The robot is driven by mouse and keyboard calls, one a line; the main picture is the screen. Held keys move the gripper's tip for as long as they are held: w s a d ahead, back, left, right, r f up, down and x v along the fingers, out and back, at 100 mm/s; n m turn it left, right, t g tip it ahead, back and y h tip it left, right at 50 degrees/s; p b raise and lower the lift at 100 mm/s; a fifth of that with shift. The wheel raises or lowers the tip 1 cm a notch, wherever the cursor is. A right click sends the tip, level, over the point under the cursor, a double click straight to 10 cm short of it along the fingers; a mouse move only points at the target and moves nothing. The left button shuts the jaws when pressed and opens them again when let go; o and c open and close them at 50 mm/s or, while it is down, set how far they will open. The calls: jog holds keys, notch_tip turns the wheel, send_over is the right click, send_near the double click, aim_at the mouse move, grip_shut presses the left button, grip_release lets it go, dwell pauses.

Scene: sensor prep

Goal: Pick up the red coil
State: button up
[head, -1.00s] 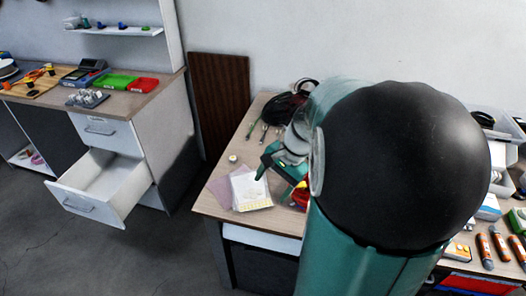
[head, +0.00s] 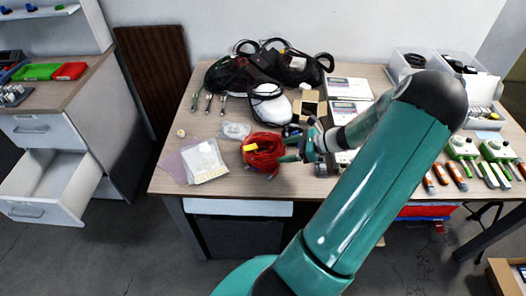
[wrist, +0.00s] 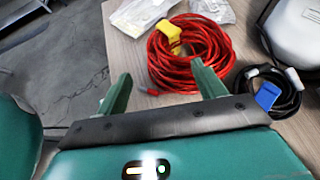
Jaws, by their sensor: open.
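The red coil (head: 262,152) lies on the wooden table (head: 225,196), with a yellow tag on it. My gripper (head: 284,150) is at its right side, pointing toward it. In the wrist view the coil (wrist: 192,62) lies just beyond the two green fingers of my gripper (wrist: 160,88), which are spread apart and empty. The coil's near edge shows between and beyond the fingertips. I cannot tell whether the right finger touches it.
A black cable with a blue tag (wrist: 267,96) lies right of the coil. Paper packets (head: 204,161) lie to its left and a clear bag (head: 235,130) behind it. An open drawer (head: 65,180) is at far left.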

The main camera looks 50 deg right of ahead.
aim_at(262, 155)
jog(key=x, duration=1)
jog(key=shift+w+a+f, duration=0.1)
jog(key=shift+a+f, duration=0.05)
jog(key=shift+a, duration=0.05)
grip_shut()
